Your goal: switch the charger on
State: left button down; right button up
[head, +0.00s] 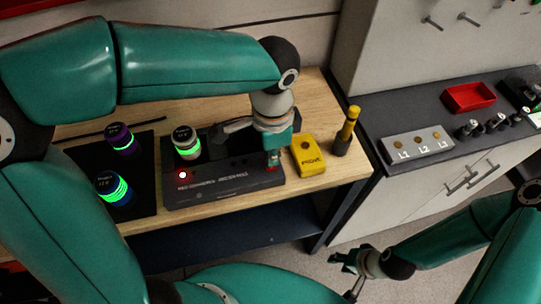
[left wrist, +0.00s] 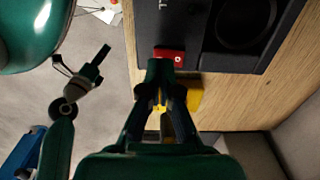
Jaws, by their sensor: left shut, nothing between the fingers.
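The charger (head: 225,192) is a dark box with pale lettering on the wooden bench, and a small red light (head: 182,175) glows on its left. Its red switch (left wrist: 168,55) with a white mark shows in the left wrist view at the charger's edge. My left gripper (head: 273,155) is shut and empty, pointing down over the charger's right end. In the left wrist view its tips (left wrist: 160,72) are right at the switch and hide part of it; I cannot tell whether they touch. My right gripper (head: 350,272) is open and empty, low in front of the bench.
A canister (head: 186,145) with a green ring stands on the charger. Two more canisters (head: 122,138) (head: 115,188) stand on a black mat at left. A yellow box (head: 308,155) and a yellow-handled tool (head: 348,130) are right of the charger.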

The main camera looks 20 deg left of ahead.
pick_arm(q)
jog(key=shift+r+p, duration=1.9)
jog(key=shift+r, duration=0.65)
